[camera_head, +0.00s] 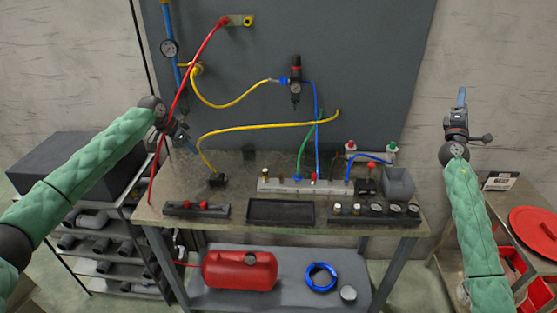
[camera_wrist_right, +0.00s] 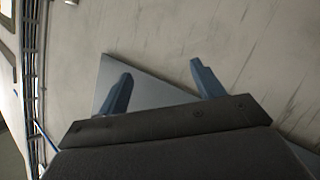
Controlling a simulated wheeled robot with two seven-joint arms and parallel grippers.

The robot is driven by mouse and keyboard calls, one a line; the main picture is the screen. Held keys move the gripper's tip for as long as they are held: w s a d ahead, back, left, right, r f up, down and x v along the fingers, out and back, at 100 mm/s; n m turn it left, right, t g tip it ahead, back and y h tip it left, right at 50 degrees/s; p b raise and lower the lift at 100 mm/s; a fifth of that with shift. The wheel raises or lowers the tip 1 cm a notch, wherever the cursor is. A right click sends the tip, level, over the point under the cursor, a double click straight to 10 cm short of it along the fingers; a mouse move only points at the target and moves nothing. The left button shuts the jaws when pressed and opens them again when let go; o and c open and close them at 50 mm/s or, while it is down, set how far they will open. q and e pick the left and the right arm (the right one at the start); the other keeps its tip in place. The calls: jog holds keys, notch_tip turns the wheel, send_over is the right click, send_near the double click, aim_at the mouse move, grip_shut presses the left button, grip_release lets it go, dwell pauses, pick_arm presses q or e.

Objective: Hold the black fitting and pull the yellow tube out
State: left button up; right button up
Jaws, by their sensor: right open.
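The black fitting (camera_head: 218,180) sits on the back left of the workbench top. A yellow tube (camera_head: 262,126) rises from it, bends, and runs right to an end in front of the grey panel. My left gripper (camera_head: 189,147) is above the bench's left end, up and left of the fitting and apart from it. Its fingers are too small to tell open from shut. My right gripper (camera_head: 461,97) is raised at the right, far from the fitting and tube. In the right wrist view its blue fingers (camera_wrist_right: 160,84) are spread with nothing between them.
A red hose (camera_head: 184,82) hangs close to my left gripper. A second yellow tube (camera_head: 232,104) loops to a regulator (camera_head: 295,80). A manifold (camera_head: 285,186) with blue and green tubes stands right of the fitting. A black tray (camera_head: 281,222) and fitting racks line the front edge.

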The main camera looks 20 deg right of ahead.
jog(key=w+a+f+m+y, duration=0.55)
jog(key=w+a+m, duration=0.2)
jog(key=a, duration=0.85)
jog(key=w+a+f+m+y, duration=0.6)
jog(key=w+a, duration=0.3)
jog(key=a, duration=0.7)
jog(key=w+a+f+m+y, duration=0.55)
jog(key=w+a+f, duration=0.2)
jog(key=a, duration=0.95)
jog(key=m+g+y, duration=0.4)
jog(key=m+g, duration=1.2)
jog(key=g, duration=0.1)
send_near(224, 177)
jog(key=w+f, duration=0.1)
jog(key=f, duration=0.1)
jog(key=shift+s+a+f+h, duration=0.1)
jog(key=shift+a+h, duration=0.2)
jog(key=shift+a, duration=0.3)
jog(key=shift+x, duration=3.65)
